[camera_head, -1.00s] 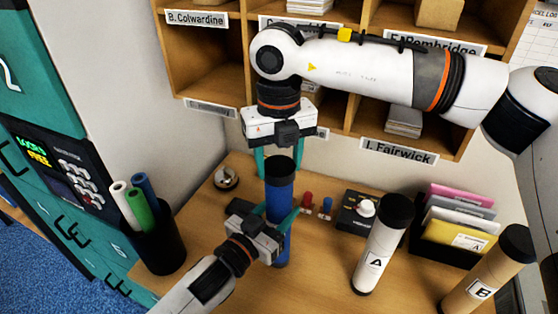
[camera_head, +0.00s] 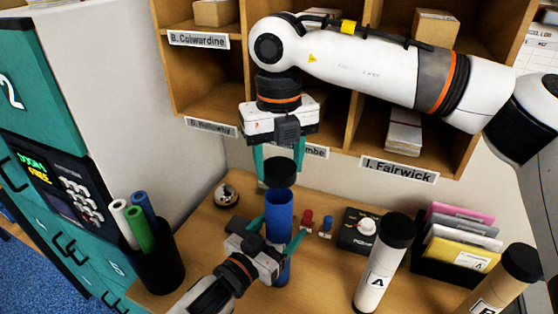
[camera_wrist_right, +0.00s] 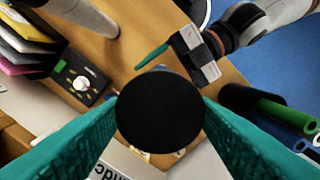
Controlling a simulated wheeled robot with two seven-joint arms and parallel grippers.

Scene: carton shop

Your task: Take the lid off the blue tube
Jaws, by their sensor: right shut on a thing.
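The blue tube (camera_head: 279,208) stands upright on the desk, with its open upper rim showing. Its black lid (camera_head: 280,173) is just above that rim, apart from the tube or nearly so. My right gripper (camera_head: 280,163) is shut on the lid from above, a teal finger on each side. In the right wrist view the lid (camera_wrist_right: 159,120) is a black disc between the fingers and hides most of the tube.
White tube A (camera_head: 383,265) and tan tube B (camera_head: 508,285) stand at right. A black holder of colored folders (camera_head: 459,250) and a dial box (camera_head: 362,231) are behind. A black bin (camera_head: 157,270) of rolls stands left. Wooden pigeonholes (camera_head: 205,100) rise behind my right gripper.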

